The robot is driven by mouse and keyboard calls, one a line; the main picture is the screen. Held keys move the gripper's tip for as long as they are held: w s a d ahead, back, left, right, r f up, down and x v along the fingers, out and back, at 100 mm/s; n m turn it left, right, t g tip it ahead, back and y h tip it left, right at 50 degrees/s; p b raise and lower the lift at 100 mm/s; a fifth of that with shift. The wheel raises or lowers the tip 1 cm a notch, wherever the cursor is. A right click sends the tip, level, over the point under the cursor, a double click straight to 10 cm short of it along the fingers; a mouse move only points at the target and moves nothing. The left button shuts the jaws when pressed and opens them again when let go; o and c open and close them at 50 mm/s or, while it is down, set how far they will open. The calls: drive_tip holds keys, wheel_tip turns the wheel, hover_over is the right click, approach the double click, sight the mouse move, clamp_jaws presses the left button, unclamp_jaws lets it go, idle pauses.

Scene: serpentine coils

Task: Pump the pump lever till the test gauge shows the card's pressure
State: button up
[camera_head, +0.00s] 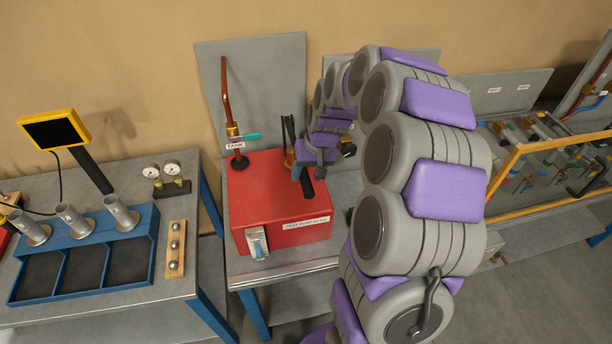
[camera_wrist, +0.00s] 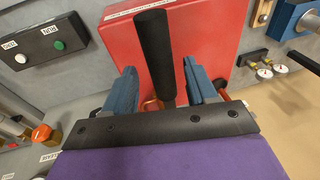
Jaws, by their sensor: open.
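The red test pump (camera_head: 270,205) stands on the middle bench, and its red body also fills the top of the wrist view (camera_wrist: 200,35). The pump lever's black handle (camera_wrist: 153,50) lies between the two blue fingers of my gripper (camera_wrist: 164,88) in the wrist view. The jaws are open, with a gap seen on both sides. In the head view my gripper (camera_head: 316,163) is over the back of the pump, where the black handle end (camera_head: 308,186) shows. No pressure card is readable.
A copper pipe with a teal-handled valve (camera_head: 245,136) rises behind the pump, beside the TANK label (camera_head: 235,146). Two round gauges (camera_head: 161,171) and a blue tray (camera_head: 150,250) are on the left bench. A wooden-framed fixture (camera_head: 545,160) stands on the right.

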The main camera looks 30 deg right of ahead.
drive_tip(key=v, duration=1.5)
drive_tip(key=shift+r, duration=0.2)
drive_tip(key=shift+d, duration=0.1)
